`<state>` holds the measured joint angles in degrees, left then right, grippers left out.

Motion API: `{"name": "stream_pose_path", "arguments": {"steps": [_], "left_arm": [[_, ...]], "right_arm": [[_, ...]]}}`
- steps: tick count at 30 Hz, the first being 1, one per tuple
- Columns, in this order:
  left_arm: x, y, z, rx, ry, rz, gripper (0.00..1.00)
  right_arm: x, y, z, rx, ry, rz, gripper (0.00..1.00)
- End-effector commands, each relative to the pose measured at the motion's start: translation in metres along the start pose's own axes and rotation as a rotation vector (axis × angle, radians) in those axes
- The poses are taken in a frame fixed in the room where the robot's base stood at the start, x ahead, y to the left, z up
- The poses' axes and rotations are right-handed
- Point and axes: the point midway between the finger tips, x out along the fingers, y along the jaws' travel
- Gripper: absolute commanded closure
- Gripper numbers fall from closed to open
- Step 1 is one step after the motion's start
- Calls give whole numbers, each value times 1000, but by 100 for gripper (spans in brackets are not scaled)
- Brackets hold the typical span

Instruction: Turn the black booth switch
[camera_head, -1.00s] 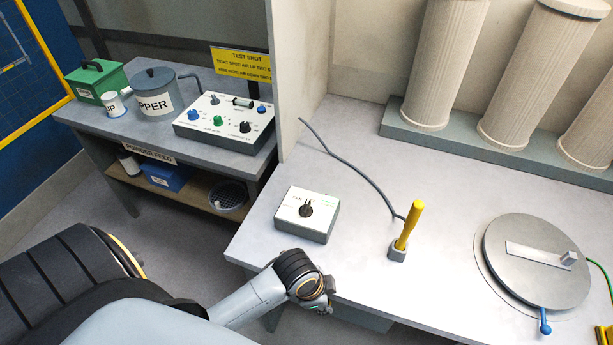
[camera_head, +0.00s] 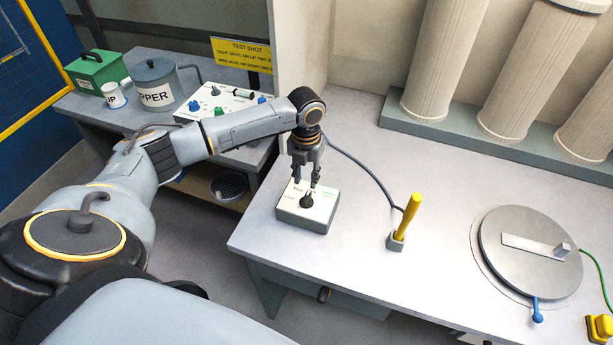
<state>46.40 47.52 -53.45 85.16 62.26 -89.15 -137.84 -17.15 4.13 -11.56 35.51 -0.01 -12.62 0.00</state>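The black booth switch (camera_head: 307,202) is a dark knob on top of a small white and grey box (camera_head: 303,222). The box sits near the left end of the grey bench. My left gripper (camera_head: 304,183) points down just above and behind the knob, with its two fingers apart. I cannot tell whether a fingertip touches the box or knob. My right gripper is not in view.
A yellow-handled tool (camera_head: 408,218) stands in a small holder right of the box. A round metal lid (camera_head: 530,252) lies farther right. A control panel (camera_head: 215,108), grey hopper (camera_head: 157,85) and green box (camera_head: 95,72) stand on the left bench. Bench between box and lid is mostly clear.

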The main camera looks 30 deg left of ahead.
Motion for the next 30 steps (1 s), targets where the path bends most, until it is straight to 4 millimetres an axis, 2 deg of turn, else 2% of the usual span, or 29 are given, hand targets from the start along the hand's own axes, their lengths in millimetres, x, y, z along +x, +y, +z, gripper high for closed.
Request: {"name": "stream_pose_path", "arguments": {"steps": [5, 15, 17, 24, 29, 30], "left_arm": [[15, 0, 0, 2, 0, 0, 70], [59, -1, 0, 2, -2, 0, 70], [62, 0, 0, 1, 0, 0, 70], [78, -1, 0, 1, -1, 0, 70], [77, -1, 0, 1, -2, -1, 100], [77, -1, 0, 1, -2, -1, 100]], "right_arm": [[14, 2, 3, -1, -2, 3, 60], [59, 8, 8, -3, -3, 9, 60], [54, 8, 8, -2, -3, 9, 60], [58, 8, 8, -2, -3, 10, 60], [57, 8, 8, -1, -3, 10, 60], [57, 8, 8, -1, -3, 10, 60]]}}
